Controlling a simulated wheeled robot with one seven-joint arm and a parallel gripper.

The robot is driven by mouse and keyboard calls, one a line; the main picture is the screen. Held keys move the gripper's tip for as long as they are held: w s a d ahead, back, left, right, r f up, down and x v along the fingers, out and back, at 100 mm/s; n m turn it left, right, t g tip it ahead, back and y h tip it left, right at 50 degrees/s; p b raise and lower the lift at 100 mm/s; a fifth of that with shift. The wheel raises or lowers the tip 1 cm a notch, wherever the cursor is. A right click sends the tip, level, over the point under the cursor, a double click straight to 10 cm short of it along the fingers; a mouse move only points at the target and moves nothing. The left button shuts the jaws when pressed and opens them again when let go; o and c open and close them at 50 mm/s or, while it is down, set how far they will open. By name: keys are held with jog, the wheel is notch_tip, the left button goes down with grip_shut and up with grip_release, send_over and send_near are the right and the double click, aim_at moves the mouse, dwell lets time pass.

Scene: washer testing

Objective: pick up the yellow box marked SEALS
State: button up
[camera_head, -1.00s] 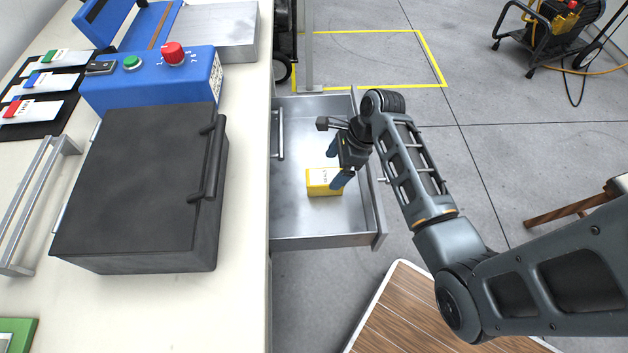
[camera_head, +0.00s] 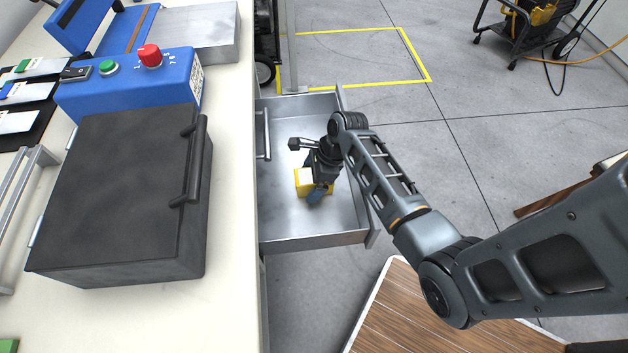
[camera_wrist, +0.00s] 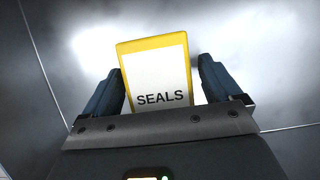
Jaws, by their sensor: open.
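The yellow box (camera_head: 301,182) lies in the open metal drawer, partly hidden by my gripper (camera_head: 314,187) in the head view. In the wrist view the yellow box (camera_wrist: 158,72) has a white label reading SEALS. My gripper (camera_wrist: 163,90) is open, with one blue finger on each side of the box. A narrow gap shows beside the box on both sides, so the fingers appear apart from it. The near edge of the box is hidden behind the gripper's body.
The grey drawer (camera_head: 345,215) has low walls around the box and is otherwise empty. The workbench (camera_head: 232,215) stands left of it, with a black lidded case (camera_head: 115,195) and a blue control box (camera_head: 130,97). A wood-topped surface (camera_head: 400,310) is at the bottom.

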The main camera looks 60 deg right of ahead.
jog(key=shift+f, duration=0.2)
dwell(0.5)
jog(key=c, duration=1.2)
